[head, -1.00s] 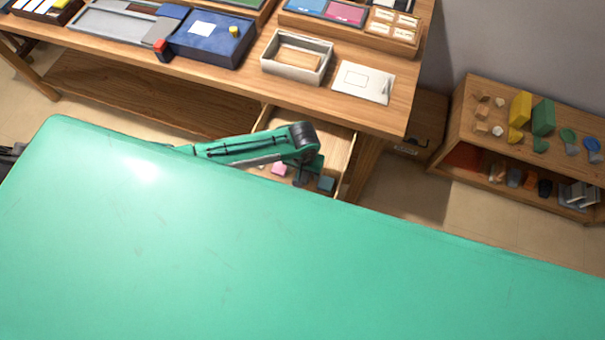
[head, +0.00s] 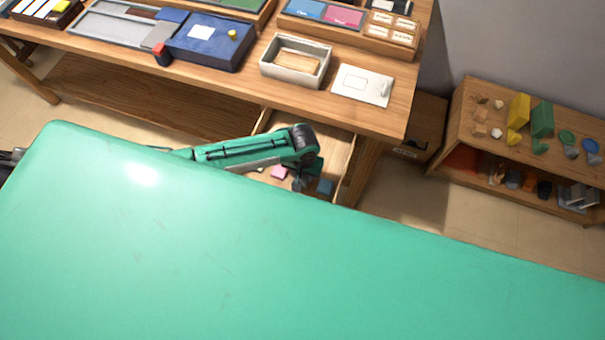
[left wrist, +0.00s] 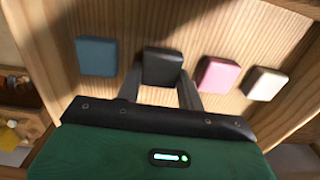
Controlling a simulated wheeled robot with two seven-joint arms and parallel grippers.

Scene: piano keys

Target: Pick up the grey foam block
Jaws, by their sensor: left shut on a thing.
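The grey foam block (left wrist: 162,66) shows dark grey in the left wrist view, lying in an open wooden drawer between a blue block (left wrist: 96,56) and a pink block (left wrist: 218,75). My left gripper (left wrist: 160,85) is shut on it, one finger at each side. In the head view my left gripper (head: 300,183) reaches down into the drawer (head: 340,155), and I cannot make out the grey block there. The blue block (head: 325,187) and pink block (head: 279,173) show beside the gripper. My right gripper is not in view.
A cream block (left wrist: 265,84) lies past the pink one. The drawer's walls stand close around the gripper. Above the drawer is the wooden table (head: 240,88), with a grey tray (head: 296,60) and a white card (head: 363,85). A low shelf (head: 455,135) stands to the right.

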